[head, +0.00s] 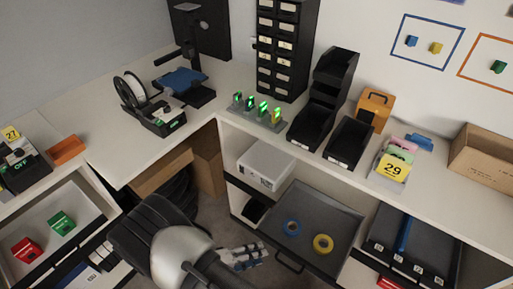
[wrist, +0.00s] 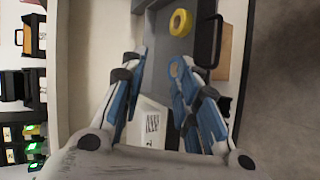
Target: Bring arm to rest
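My arm reaches in from the bottom of the head view, and my gripper (head: 262,252) is low in front of the shelf unit, left of the open grey drawer (head: 318,205). In the wrist view my gripper (wrist: 157,72) has its two blue-padded fingers spread apart. Nothing is held between them. Beyond the fingers are the drawer and the white box (wrist: 150,122), which also stands on the shelf in the head view (head: 265,165). The yellow roll also shows in the wrist view (wrist: 181,22).
The white worktop (head: 225,110) above carries black bins (head: 312,124), an orange case (head: 375,108) and a stand with green lights (head: 258,110). A tray (head: 410,250) juts out at right. Cardboard cartons (head: 208,165) stand under the corner. Some floor shows between the units.

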